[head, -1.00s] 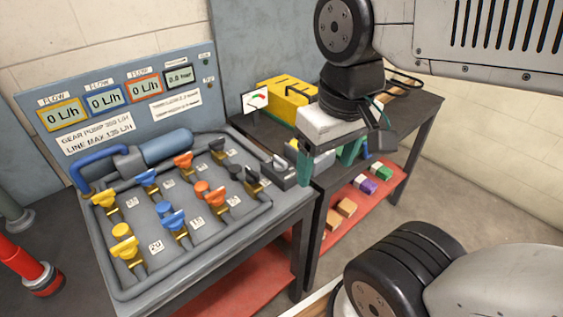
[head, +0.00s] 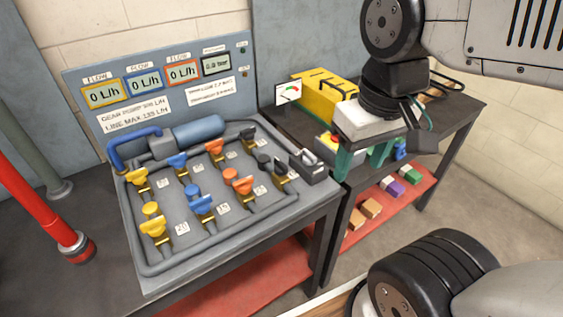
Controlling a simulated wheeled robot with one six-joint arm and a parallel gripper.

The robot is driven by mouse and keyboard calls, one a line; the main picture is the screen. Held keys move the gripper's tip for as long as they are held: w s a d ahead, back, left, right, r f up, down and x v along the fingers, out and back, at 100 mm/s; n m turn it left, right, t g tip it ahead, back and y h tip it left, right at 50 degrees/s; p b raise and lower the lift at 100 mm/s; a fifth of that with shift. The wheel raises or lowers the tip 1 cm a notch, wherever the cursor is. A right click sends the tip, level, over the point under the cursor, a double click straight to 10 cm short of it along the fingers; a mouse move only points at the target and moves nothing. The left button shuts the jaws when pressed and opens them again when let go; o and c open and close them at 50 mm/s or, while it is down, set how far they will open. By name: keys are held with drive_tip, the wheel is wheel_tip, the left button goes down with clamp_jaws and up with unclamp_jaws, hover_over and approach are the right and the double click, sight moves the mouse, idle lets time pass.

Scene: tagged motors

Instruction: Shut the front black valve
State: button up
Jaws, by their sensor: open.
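The front black valve (head: 281,171) is at the right end of the front valve row on the grey pipe panel (head: 190,268). A round black knob (head: 264,159) sits just left of its black handle. The back black valve (head: 249,145) is behind it, to the upper left. My gripper (head: 365,160) has teal fingers pointing down, spread apart, with nothing seen between them. It hangs to the right of the panel, apart from the front black valve. The valve's exact handle angle is too small to tell.
Yellow, blue and orange valves (head: 202,204) fill the rest of both rows. Flow displays (head: 145,85) stand behind. A dark box with a metal loop (head: 309,167) lies right of the black valve. A yellow case (head: 325,94) and a gauge card (head: 289,93) stand behind my gripper.

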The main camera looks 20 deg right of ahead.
drive_tip(key=w+a+f+n+g, duration=0.1)
drive_tip(key=w+f, duration=0.4)
drive_tip(key=w, duration=0.4)
drive_tip(key=w+a+f+g, duration=0.2)
drive_tip(key=w+f, duration=0.3)
drive_tip(key=w, duration=0.3)
drive_tip(key=t, duration=0.2)
hover_over(281, 162)
drive_tip(key=shift+f+n, duration=0.25)
drive_tip(key=shift+n, duration=0.15)
wheel_tip(281, 162, down, 8)
drive_tip(key=shift+r, duration=0.2)
drive_tip(key=shift+c, duration=0.3)
drive_tip(key=c, duration=0.9)
